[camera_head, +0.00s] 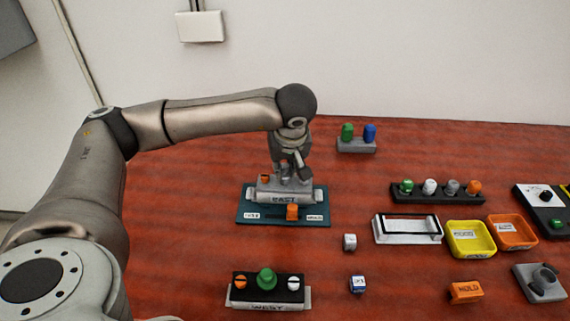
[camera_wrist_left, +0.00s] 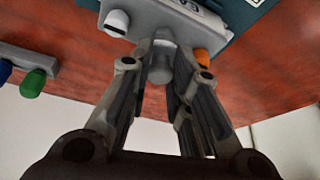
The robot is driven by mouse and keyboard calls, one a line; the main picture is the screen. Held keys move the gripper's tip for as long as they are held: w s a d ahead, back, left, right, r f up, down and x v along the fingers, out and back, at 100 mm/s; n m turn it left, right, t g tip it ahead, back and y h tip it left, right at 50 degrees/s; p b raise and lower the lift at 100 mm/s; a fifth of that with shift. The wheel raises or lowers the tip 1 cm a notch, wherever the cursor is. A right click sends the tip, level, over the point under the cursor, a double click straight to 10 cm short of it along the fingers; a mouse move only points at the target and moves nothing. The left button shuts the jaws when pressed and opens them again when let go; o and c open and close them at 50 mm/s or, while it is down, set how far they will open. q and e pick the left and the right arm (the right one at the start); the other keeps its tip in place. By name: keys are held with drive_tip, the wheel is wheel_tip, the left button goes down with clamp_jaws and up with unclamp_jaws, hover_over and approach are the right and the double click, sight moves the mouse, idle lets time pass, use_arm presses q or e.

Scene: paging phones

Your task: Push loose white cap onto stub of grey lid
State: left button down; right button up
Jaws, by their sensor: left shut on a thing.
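The box marked EAST (camera_head: 284,198) stands on a dark blue mat (camera_head: 246,208) and has a grey lid (camera_wrist_left: 150,14) on top. My left gripper (camera_head: 291,178) points down at the middle of the lid. In the left wrist view its fingers (camera_wrist_left: 160,58) are shut on a grey knob (camera_wrist_left: 160,74) on the lid. A white cap (camera_wrist_left: 116,21) sits at one end of the lid; I cannot tell how firmly it is seated. An orange cap (camera_head: 265,179) is at the other end. My right gripper is not in view.
An orange block (camera_head: 292,212) is on the mat's front. The WEST box (camera_head: 268,291) with a green knob stands in front. A dark rack (camera_head: 437,198) holds several coloured pegs. Yellow (camera_head: 470,251) and orange (camera_head: 511,244) trays are to the right. A grey block with blue and green pegs (camera_head: 356,146) stands behind.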

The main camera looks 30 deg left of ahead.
use_arm(q)
drive_tip(key=shift+f+b, duration=0.2)
drive_tip(key=shift+b, duration=0.3)
idle(0.8)
idle(0.4)
drive_tip(key=c, duration=1.3)
unclamp_jaws()
drive_tip(key=shift+o, duration=0.2)
drive_tip(key=o, duration=0.5)
drive_tip(key=shift+r, duration=0.15)
drive_tip(key=shift+r+p, duration=2.1)
drive_tip(key=shift+r, duration=1.3)
